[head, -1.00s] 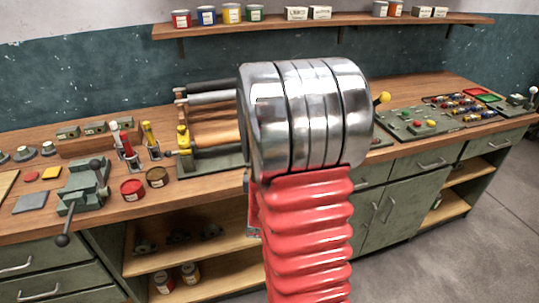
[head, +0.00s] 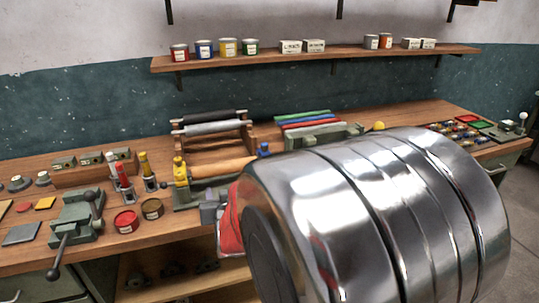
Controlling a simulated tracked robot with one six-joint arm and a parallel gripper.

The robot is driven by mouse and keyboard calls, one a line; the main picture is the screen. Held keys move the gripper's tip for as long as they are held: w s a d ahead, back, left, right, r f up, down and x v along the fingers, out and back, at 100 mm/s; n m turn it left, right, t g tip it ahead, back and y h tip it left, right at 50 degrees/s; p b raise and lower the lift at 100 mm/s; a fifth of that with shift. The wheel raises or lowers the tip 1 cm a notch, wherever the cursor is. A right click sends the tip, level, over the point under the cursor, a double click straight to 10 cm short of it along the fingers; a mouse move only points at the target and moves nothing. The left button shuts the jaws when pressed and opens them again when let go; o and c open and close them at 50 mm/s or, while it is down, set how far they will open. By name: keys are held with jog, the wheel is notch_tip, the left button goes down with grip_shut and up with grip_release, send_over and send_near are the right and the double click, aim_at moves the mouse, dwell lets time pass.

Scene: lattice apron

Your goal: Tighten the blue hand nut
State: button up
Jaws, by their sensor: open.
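A small blue knob (head: 264,149), which looks like the blue hand nut, stands at the right end of the roller device (head: 213,140) on the bench. Its lower part is close to the edge of my large metal arm joint, which hides what lies behind it. My gripper (head: 211,209) shows only in part as grey pieces left of that joint, in front of the bench edge. It looks open, with nothing seen between its fingers. In the picture it is below and left of the blue knob, apart from it.
A green vise (head: 76,218), red and brown tins (head: 125,221) and upright red- and yellow-handled tools (head: 145,170) stand on the left of the bench. Coloured strips (head: 303,118) lie on a rack at centre. A shelf (head: 330,56) with tins runs above.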

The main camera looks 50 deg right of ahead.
jog(key=s+a+r+n+g+y, duration=0.1)
jog(key=s+a+n+y, duration=0.15)
jog(key=a, duration=0.55)
jog(key=s+a+r+n+g+y, duration=0.2)
jog(key=s+a+y, duration=0.1)
jog(key=a, duration=0.5)
jog(key=s+a+n+g+y, duration=0.1)
jog(key=s+a, duration=0.6)
jog(key=s, duration=0.7)
jog(key=n+g, duration=0.1)
jog(key=g, duration=0.1)
jog(key=shift+s+a+r+g, duration=0.2)
jog(key=shift+r+g, duration=0.1)
jog(key=shift+r, duration=0.1)
jog(key=shift+d+y, duration=0.1)
jog(key=shift+y, duration=0.15)
